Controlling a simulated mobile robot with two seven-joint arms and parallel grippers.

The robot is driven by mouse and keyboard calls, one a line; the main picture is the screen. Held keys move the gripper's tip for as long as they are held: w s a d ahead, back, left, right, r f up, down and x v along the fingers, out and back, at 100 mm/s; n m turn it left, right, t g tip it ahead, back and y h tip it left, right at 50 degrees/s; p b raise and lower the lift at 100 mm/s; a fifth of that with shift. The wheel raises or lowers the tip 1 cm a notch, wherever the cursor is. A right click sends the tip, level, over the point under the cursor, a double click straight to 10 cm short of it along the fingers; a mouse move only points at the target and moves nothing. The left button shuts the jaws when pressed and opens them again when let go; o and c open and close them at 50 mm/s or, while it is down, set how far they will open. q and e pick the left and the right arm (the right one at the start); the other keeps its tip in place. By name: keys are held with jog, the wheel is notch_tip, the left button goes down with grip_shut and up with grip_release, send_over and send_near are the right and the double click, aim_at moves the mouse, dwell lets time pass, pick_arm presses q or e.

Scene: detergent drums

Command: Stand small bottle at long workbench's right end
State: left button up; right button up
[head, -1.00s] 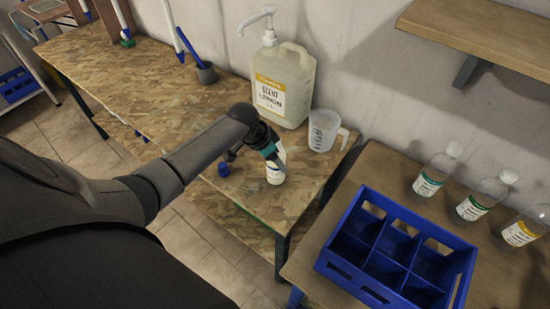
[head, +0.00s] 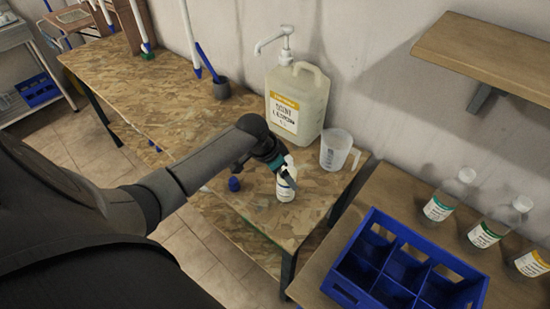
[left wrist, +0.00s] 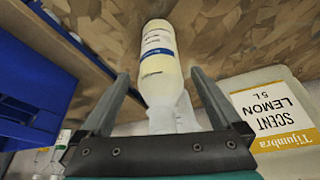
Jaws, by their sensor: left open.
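The small bottle (head: 286,188), white with a blue-and-white label, stands upright near the right end of the long workbench (head: 225,208). My left gripper (head: 281,171) is at the bottle's upper part, coming from the upper left. In the left wrist view the small bottle (left wrist: 158,55) lies between the two spread fingers of my left gripper (left wrist: 162,78). The fingers are open, with gaps showing beside the bottle. The bottle's base rests on the wood board. My right gripper is not in view.
A large lemon scent jug (head: 297,103) with a pump and a clear measuring cup (head: 337,150) stand behind the bottle. A small blue cap (head: 234,184) lies left of it. A blue crate (head: 345,292) and several labelled bottles stand on the separate table at right.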

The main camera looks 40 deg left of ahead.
pick_arm(q)
jog(key=p+v, duration=0.1)
jog(key=v, duration=0.8)
jog(key=shift+r+p, duration=0.3)
jog(key=shift+p, duration=0.1)
jog(key=shift+s, duration=0.1)
